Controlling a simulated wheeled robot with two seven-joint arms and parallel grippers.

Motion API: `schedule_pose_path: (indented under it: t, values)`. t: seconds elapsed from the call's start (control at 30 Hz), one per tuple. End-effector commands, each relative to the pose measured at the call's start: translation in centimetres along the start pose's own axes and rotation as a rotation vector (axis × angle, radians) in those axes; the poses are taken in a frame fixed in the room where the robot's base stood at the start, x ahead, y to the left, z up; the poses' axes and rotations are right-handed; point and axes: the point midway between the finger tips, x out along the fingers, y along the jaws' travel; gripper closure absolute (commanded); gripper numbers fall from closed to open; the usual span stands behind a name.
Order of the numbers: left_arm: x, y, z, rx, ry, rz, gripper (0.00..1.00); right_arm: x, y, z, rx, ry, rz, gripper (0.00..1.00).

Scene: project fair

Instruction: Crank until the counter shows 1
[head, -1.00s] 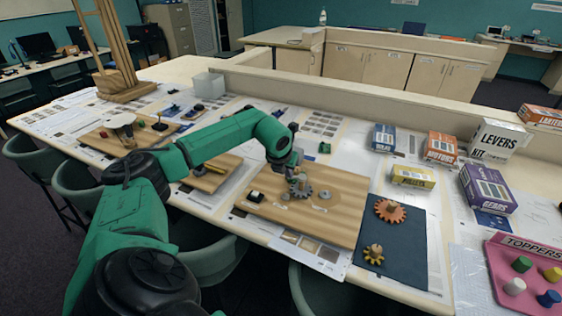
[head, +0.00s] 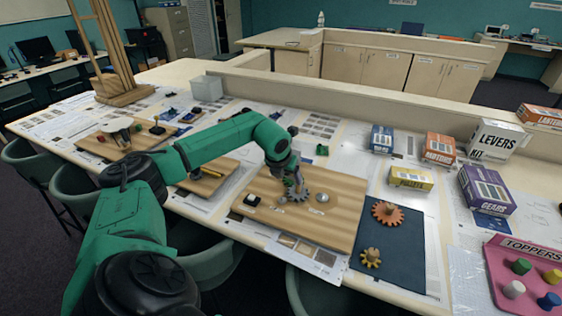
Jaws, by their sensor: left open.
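A wooden board (head: 335,225) lies on the table in the middle of the head view. A grey gear (head: 303,195) sits on it with labels and small pegs nearby. A small black box with a pale face (head: 251,200), which may be the counter, is at the board's left; its reading is too small to tell. My left gripper (head: 292,187) is pointed down at the left edge of the grey gear. It is open, and it hides whatever crank handle is under it; contact cannot be told. My right gripper is not in view.
A dark blue mat (head: 408,262) with an orange gear (head: 388,212) and a small yellow gear (head: 371,258) lies to the right. A pink toppers tray (head: 495,275) is at the lower right.

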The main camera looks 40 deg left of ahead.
Motion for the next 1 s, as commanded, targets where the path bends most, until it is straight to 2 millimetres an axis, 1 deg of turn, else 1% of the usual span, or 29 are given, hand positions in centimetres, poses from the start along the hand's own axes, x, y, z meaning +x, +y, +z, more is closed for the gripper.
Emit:
schedule_pose_path:
  t: [0.03,0.13,0.63,0.73,1.0]
  values:
    - [-0.8,0.1,0.1,0.001,-0.001,0.001,0.25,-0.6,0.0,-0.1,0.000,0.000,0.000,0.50]
    - [-1.8,0.0,0.1,0.001,0.000,0.002,0.25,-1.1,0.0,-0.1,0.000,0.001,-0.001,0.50]
    - [-6.7,0.1,0.1,0.001,0.000,0.002,0.25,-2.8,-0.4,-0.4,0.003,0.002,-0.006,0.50]
    - [-7.1,0.0,0.0,0.001,0.000,0.001,0.25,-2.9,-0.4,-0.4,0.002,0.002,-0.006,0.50]
    - [-7.0,0.0,0.0,0.000,0.000,0.001,0.25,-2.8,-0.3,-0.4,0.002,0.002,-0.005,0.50]
